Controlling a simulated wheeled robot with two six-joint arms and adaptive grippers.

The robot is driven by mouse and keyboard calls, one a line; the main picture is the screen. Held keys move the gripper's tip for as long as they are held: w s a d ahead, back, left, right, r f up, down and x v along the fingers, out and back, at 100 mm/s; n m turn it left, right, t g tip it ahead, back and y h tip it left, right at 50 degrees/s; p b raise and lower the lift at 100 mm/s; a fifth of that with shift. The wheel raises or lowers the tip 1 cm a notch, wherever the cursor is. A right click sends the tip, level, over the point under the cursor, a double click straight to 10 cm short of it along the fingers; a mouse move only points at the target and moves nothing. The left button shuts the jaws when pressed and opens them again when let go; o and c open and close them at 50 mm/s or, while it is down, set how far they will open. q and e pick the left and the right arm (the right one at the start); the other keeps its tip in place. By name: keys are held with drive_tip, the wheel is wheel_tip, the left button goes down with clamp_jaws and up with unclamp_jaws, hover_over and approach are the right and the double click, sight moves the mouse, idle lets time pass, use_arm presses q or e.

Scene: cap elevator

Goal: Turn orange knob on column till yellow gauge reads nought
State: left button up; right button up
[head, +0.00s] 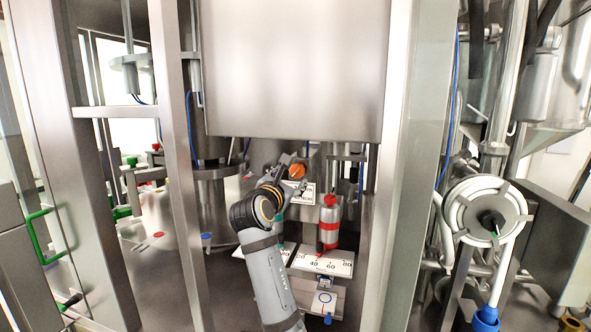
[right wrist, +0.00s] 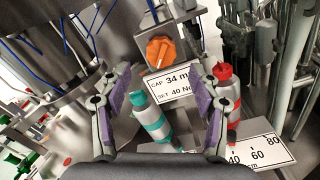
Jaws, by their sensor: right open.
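The orange knob (head: 297,171) sits on the machine behind the column opening; it also shows in the right wrist view (right wrist: 160,51), upper middle. My right gripper (right wrist: 162,76) is open and empty, its purple-padded fingers apart, pointing toward the knob, which lies beyond the fingertips. In the head view my right arm reaches up from below and ends just beside the knob. A white scale plate (head: 335,264) with black numbers 40, 60, 80 is below; it also shows in the right wrist view (right wrist: 262,152). I cannot make out a yellow gauge. My left gripper is not in view.
A red-capped bottle (head: 328,222) stands right of my arm. A printed label (right wrist: 172,83) sits below the knob. Metal posts (head: 410,170) flank the opening, and a panel (head: 290,70) hangs above it.

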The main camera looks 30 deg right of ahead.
sight(296, 173)
drive_tip(key=p+x, duration=0.2)
drive_tip(key=x, duration=0.4)
drive_tip(key=shift+d+r, duration=0.1)
drive_tip(key=shift+d, duration=0.1)
drive_tip(key=shift+w+d, duration=0.2)
drive_tip(key=c, duration=1.2)
